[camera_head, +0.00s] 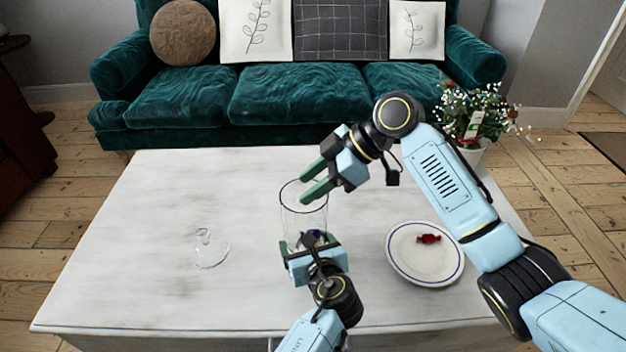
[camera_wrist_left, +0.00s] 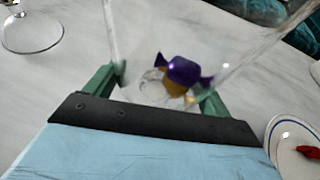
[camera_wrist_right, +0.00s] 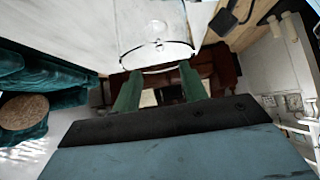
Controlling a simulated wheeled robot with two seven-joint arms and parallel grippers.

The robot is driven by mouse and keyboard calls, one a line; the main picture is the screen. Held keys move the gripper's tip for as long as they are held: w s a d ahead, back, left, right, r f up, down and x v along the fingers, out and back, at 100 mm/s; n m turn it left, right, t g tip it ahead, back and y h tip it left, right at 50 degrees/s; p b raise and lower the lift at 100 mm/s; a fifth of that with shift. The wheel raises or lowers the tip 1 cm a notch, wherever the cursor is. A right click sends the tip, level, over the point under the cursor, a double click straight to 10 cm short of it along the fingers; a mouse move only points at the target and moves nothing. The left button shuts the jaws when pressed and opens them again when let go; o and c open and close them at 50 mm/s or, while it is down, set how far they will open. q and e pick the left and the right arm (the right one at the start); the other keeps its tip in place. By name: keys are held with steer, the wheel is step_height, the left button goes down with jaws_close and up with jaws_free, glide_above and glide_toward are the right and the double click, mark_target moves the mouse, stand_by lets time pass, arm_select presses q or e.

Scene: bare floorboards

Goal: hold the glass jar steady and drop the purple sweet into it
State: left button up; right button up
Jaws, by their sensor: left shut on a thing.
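The clear glass jar (camera_head: 303,212) stands on the white table, its dark-edged rim facing up. My left gripper (camera_head: 310,245) is shut on the jar's lower part from the near side. The purple sweet (camera_wrist_left: 185,72) lies low inside the jar, with a yellow-gold part below it; in the head view it is small and partly hidden behind the left gripper (camera_head: 314,236). My right gripper (camera_head: 312,184) is at the jar's rim, its green fingers apart. Nothing shows between them in the right wrist view (camera_wrist_right: 160,85).
A clear glass lid (camera_head: 211,250) with a knob lies on the table left of the jar. A white plate (camera_head: 408,265) with a blue line holds a red sweet (camera_head: 428,239) at the right. The table's left side is mostly clear.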

steer(key=v, duration=1.2)
stand_by(1.1)
arm_select(q)
steer(key=o, duration=1.3)
